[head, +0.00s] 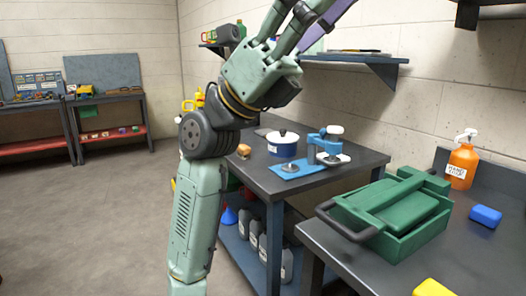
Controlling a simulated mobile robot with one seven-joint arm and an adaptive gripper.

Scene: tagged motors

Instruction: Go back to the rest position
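My pale green arm (200,215) rises from the bottom of the head view, bends at a dark round joint, and runs up and right past the top edge.
The right bench (345,262) bears a green toolbox (405,247), an orange pump bottle (462,165) and a blue block (486,216). A wall shelf (355,58) hangs behind. Floor at left is clear.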

